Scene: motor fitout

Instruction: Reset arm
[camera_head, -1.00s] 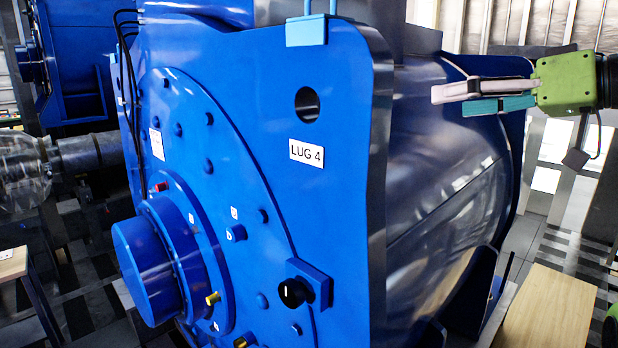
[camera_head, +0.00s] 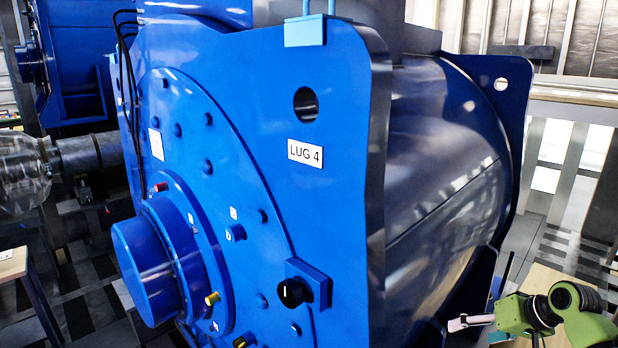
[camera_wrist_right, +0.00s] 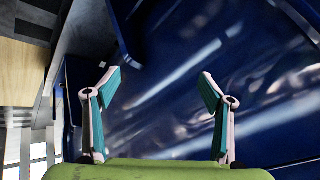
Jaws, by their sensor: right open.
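My right gripper (camera_head: 472,322) is low at the right edge of the head view, beside the motor and above a wooden surface. In the right wrist view the right gripper (camera_wrist_right: 158,88) is open, its two teal-padded fingers apart with nothing between them. The blue motor (camera_head: 345,215) fills the middle of the head view, with a "LUG 4" label (camera_head: 306,153) on its front plate. The motor's curved side (camera_wrist_right: 190,55) lies beyond the fingers in the wrist view. My left gripper is not in view.
A wooden tabletop (camera_head: 545,279) is behind and below my right arm. Another wooden surface (camera_head: 13,266) is at the far left. A second blue machine (camera_head: 75,75) stands at the back left. The tiled floor (camera_head: 522,238) shows right of the motor.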

